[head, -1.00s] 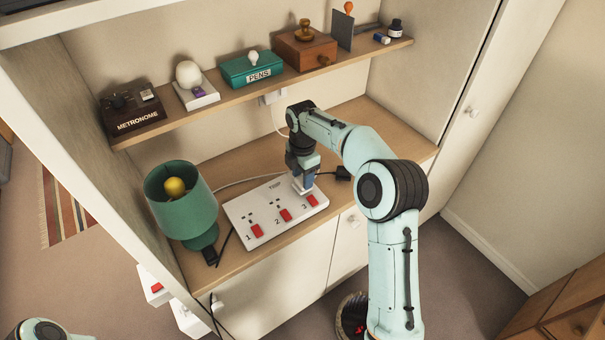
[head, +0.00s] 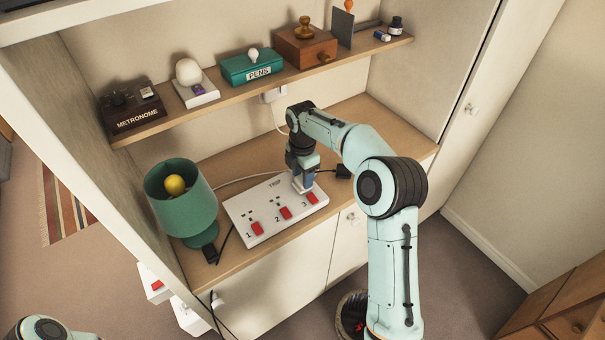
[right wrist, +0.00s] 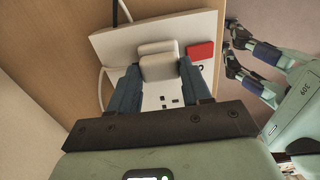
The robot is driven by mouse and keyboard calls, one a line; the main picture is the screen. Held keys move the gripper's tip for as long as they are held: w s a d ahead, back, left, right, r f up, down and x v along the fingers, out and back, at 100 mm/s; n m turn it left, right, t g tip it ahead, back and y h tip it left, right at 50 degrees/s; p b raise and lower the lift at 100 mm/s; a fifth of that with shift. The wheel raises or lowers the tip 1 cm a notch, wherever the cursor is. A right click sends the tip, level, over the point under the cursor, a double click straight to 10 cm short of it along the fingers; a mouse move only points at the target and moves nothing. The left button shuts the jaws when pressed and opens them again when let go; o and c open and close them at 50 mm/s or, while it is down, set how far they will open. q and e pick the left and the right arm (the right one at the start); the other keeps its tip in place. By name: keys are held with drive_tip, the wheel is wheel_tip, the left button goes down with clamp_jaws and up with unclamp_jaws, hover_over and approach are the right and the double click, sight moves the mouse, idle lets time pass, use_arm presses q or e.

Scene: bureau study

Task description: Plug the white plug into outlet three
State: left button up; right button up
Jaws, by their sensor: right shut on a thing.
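The white plug (right wrist: 160,66) is between the blue fingers of my right gripper (right wrist: 163,80), which is shut on it. In the head view my right gripper (head: 303,178) points down over the right end of the white power strip (head: 263,228), at outlet three. The plug appears touching or very close to the strip; whether its pins are in is hidden. Red switch three (head: 312,198) is beside it. Socket holes (right wrist: 170,102) of a neighbouring outlet show in the wrist view. My left gripper (right wrist: 236,54) shows there too, apart from the strip, its fingers spread and empty.
A green lamp (head: 181,200) stands left of the strip. A black plug (head: 343,172) lies behind its right end. A shelf (head: 230,99) with a metronome box, pens box and other items hangs above. The desk (head: 390,135) is bare at the right.

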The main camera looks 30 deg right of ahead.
drive_tip(key=shift+f, duration=0.25)
drive_tip(key=o, duration=1.1)
drive_tip(key=shift+o, duration=0.2)
drive_tip(key=shift+r, duration=0.1)
drive_tip(key=shift+r, duration=3.45)
